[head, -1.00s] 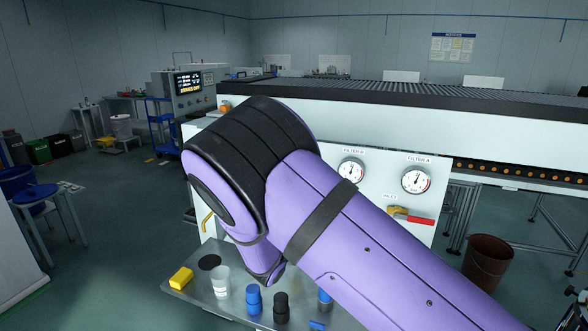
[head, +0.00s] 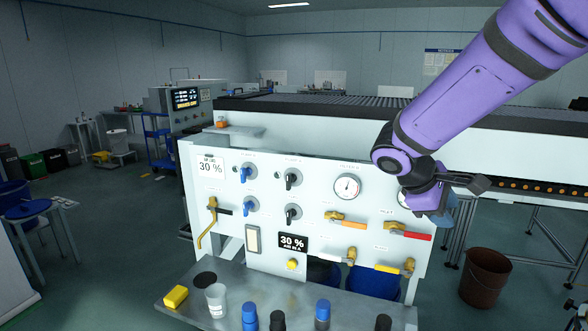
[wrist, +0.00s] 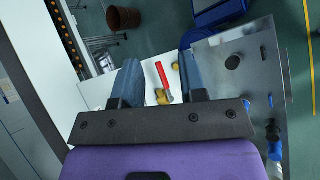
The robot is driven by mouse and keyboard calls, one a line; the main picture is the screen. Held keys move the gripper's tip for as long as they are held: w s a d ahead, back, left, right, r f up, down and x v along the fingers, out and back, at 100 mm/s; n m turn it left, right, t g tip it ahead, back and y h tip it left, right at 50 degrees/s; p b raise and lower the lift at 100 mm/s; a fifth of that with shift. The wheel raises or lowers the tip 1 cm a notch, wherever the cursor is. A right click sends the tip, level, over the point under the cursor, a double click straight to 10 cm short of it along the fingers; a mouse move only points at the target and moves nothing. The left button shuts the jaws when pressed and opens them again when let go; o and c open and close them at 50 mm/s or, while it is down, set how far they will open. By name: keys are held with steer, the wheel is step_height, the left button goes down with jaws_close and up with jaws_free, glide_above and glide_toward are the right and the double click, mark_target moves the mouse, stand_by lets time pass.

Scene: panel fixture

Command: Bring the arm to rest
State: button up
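My purple arm (head: 470,85) reaches in from the upper right in the head view, raised in front of the panel's right side. My gripper (head: 460,196) hangs at its end, in front of the panel's right edge and covering part of the right gauge. In the wrist view, its two bluish fingers stand apart with nothing held between them, so my gripper (wrist: 160,64) is open. The red-handled valve (wrist: 162,74) shows through the gap, beyond the fingers. The white panel (head: 325,190) carries knobs, gauges, valves and two 30 % displays.
A metal shelf (head: 240,285) below the panel holds a yellow block (head: 176,297), a whitish cup (head: 216,300) and several blue- or black-topped containers. A conveyor (head: 340,108) runs behind the panel. A brown bucket (head: 484,278) stands on the floor at right.

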steer(key=s+r+m+t+y, duration=0.2)
steer(key=s+r+m+y, duration=0.2)
steer(key=s, duration=0.6)
steer(key=s+r+m+t+y, duration=0.2)
steer(key=s+r+m+y, duration=0.2)
steer(key=s, duration=0.7)
steer(key=shift+s+d+m+y, duration=0.25)
steer(key=shift+d+m+y, duration=0.1)
steer(key=shift+m, duration=0.35)
steer(key=shift+d, duration=0.15)
